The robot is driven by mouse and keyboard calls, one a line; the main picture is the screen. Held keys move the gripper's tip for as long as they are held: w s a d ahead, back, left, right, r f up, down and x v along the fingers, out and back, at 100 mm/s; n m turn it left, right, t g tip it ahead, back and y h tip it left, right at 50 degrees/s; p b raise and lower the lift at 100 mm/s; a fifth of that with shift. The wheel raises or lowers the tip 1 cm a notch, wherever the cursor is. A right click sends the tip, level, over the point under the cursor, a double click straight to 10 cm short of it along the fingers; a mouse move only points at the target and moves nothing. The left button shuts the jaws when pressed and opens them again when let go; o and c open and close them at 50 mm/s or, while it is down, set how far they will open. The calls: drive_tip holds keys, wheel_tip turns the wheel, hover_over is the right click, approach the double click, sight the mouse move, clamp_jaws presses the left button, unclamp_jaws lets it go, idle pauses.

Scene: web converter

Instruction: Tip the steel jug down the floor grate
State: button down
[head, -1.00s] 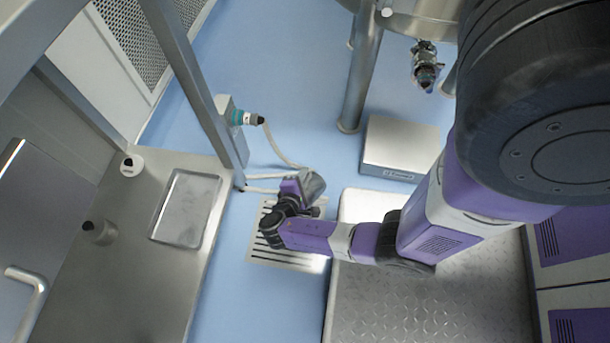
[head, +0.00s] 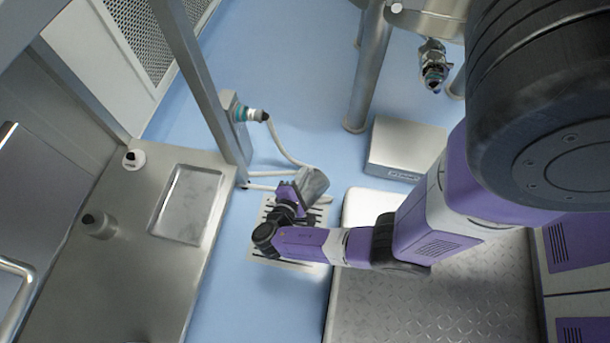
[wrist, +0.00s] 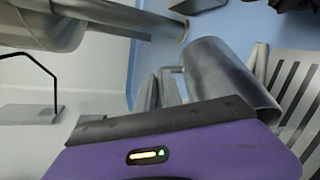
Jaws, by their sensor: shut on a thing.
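The steel jug (head: 312,183) is held in my gripper (head: 297,198), low over the far end of the floor grate (head: 312,268). The jug looks tilted in the head view. In the wrist view the jug (wrist: 228,78) lies slanted across the picture, and my gripper's fingers (wrist: 165,90) are shut at its handle side. The slotted grate (wrist: 298,75) shows just to the right of the jug there. My arm covers part of the grate in the head view. The inside of the jug and any liquid are not visible.
A steel bench with a shallow tray (head: 186,204) stands at left. A hose (head: 287,145) runs from a post fitting down near the jug. A tread-plate platform (head: 430,300) is at right, with a steel box (head: 402,146) and tank legs behind. Blue floor is open beyond.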

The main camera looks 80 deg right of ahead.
drive_tip(key=shift+w+a+r+h+b, duration=0.3)
drive_tip(key=shift+w+a+h+b, duration=0.1)
drive_tip(key=shift+a+h+b, duration=0.3)
drive_tip(key=shift+w+a+r+b, duration=0.15)
drive_tip(key=shift+b, duration=0.2)
drive_tip(key=shift+w+a+n+g+b, duration=0.15)
drive_tip(key=shift+a+n+g+b, duration=0.1)
drive_tip(key=shift+n+g+b, duration=0.05)
drive_tip(key=shift+r, duration=0.2)
idle(0.6)
